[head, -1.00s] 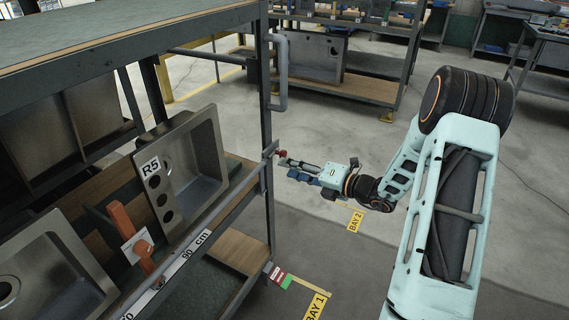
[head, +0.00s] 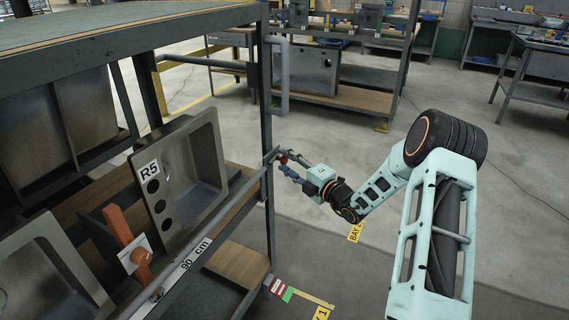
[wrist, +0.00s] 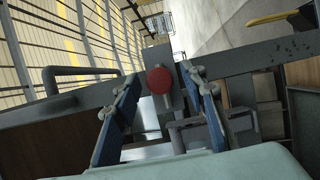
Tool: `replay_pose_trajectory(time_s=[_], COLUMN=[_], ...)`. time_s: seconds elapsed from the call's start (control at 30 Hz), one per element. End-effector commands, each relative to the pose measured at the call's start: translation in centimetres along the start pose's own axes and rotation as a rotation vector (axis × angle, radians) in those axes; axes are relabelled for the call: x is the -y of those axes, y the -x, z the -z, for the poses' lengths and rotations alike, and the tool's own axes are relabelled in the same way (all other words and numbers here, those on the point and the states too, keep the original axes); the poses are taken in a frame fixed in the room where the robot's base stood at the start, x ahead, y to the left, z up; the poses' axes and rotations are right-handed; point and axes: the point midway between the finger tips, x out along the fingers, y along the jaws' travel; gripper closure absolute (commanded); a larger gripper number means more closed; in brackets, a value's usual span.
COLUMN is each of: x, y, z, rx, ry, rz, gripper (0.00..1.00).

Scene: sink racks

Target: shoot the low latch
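The low latch shows as a red round knob (head: 283,160) on a grey bar at the rack's right-hand post. In the wrist view the red knob (wrist: 160,80) sits near the middle, on a flat grey metal piece. My gripper (head: 287,163) is at the knob, reaching in from the right. In the wrist view its two blue-padded fingers stand apart, one on each side of the knob. Gaps show between the knob and both fingers, so it is not gripped. How deep the knob lies between the fingertips is hard to tell.
The rack holds a tilted steel sink marked R5 (head: 185,180), another sink (head: 45,270) and an orange upright (head: 128,240). A grey vertical handle (head: 281,75) stands above the knob. Another rack (head: 345,95) stands behind. Open floor lies to the right.

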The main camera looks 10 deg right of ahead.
Motion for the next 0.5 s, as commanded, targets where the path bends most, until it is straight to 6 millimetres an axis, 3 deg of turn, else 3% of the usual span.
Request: replay_pose_trajectory(time_s=[0.13,0.43,0.5], x=[0.04,0.01,0.01], y=[-1.07,-1.23,-1.22], z=[0.02,0.0,0.0], rx=[0.0,0.0,0.0], ry=[0.0,-0.001,0.0], rz=[-0.001,0.001,0.001], gripper=[0.61,0.61,0.69])
